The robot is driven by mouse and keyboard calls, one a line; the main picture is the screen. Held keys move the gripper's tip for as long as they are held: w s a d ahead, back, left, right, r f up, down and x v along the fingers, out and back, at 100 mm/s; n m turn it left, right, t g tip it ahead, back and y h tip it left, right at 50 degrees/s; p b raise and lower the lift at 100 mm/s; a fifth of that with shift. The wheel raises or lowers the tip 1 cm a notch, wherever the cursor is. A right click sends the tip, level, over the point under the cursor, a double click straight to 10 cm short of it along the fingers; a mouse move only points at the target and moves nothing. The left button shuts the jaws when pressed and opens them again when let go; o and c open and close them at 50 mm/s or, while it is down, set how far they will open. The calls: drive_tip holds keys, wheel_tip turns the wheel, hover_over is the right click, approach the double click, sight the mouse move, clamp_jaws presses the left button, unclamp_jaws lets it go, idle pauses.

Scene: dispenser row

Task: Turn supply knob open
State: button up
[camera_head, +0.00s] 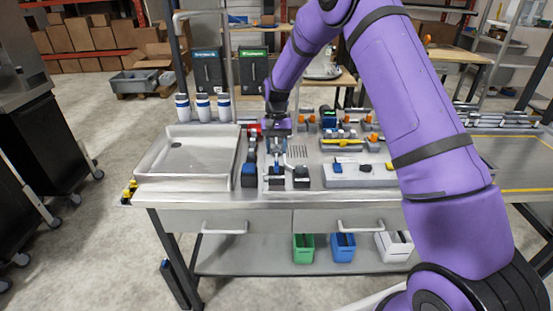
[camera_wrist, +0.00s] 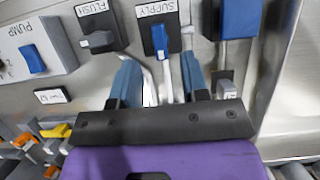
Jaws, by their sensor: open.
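The supply knob (camera_wrist: 160,38) is a blue lever on a black block under the SUPPLY label, in the upper middle of the wrist view. Its lever points down in that view, toward my gripper. In the head view its black block (camera_head: 276,184) stands near the bench's front edge. My gripper (camera_wrist: 160,66) is open, with its two blue fingers apart. The lever lies roughly in line with the gap between the fingers. I cannot tell whether either finger touches it. In the head view my gripper (camera_head: 277,160) hangs just behind the block.
The FLUSH knob (camera_wrist: 100,40) with a grey handle is left of the supply knob in the wrist view. A PUMP box (camera_wrist: 28,45) with a blue switch lies farther left. Thin pale tubes (camera_wrist: 166,80) run between the fingers. A metal tray (camera_head: 150,180) stands at the bench's left.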

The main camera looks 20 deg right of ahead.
drive_tip(key=v, duration=0.6)
idle(0.3)
drive_tip(key=s+d+r+n+t, duration=0.25)
drive_tip(key=s+r+t, duration=0.25)
drive_tip(key=s+r, duration=1.5)
drive_tip(key=s+d+r+t, duration=0.1)
drive_tip(key=s+r+t, duration=0.1)
drive_tip(key=s, duration=0.9)
drive_tip(key=s+d+r+t+h, duration=0.1)
drive_tip(key=s+d+r+t, duration=0.1)
drive_tip(key=s, duration=0.8)
drive_tip(key=shift+s+n, duration=0.4)
drive_tip(key=shift+n, duration=0.05)
